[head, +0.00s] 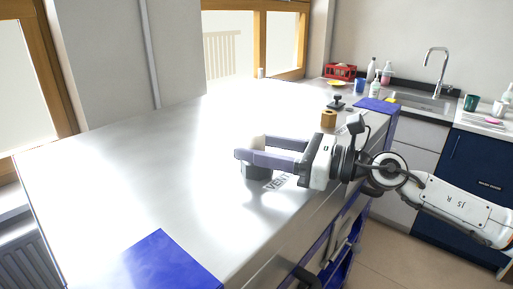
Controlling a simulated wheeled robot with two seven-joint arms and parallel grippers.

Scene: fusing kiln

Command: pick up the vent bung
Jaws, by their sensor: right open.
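A dark grey block (254,173), which appears to be the vent bung, stands on the shiny metal top (120,180), beside a printed label that reads "VENT" (278,182). My right gripper (242,152) reaches in from the right, its fingers pointing left. It is open, with a gap between the two long fingers. The fingers are over the block and hide its upper part; I cannot tell whether they touch it. My left gripper is not in view.
A tan block (328,119) and a dark knobbed piece (337,103) stand beyond my gripper. Blue patches lie at the near edge (172,262) and far right corner (377,104). A red crate (341,71) and sink (425,101) are behind. The left of the top is clear.

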